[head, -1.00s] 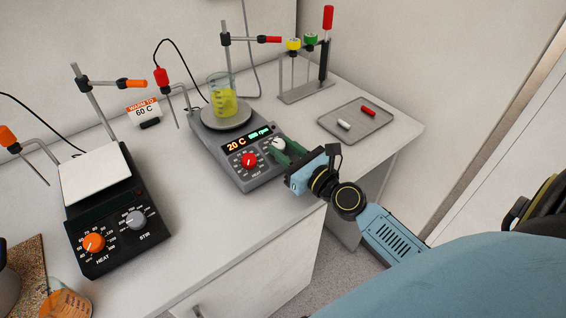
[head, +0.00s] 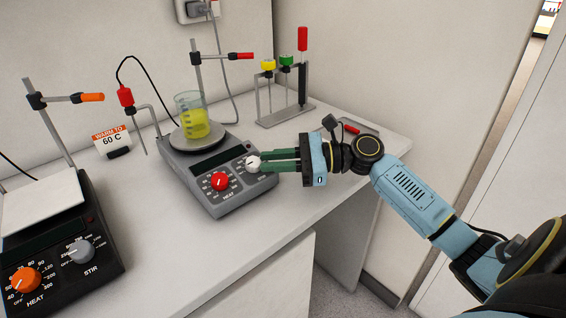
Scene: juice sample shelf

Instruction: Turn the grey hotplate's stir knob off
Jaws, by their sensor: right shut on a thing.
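The grey hotplate (head: 176,165) stands on the white bench with a red heat knob (head: 219,181) at its front left. Its white stir knob (head: 253,163) is at the front right. My right gripper (head: 262,161) reaches in from the right, its green fingers shut on the stir knob. The hotplate's display (head: 209,161) is dark, with no readout showing. A beaker of yellow liquid (head: 195,122) stands on the round plate. The fingers and arm hide part of the stir markings. My left gripper is out of view.
A black hotplate (head: 100,262) with an orange knob stands at the left, beside a "WARM TO 60 C" sign (head: 111,139). A rack (head: 265,119) with coloured tops is behind. A tray (head: 372,133) is partly hidden by my arm. The front bench is clear.

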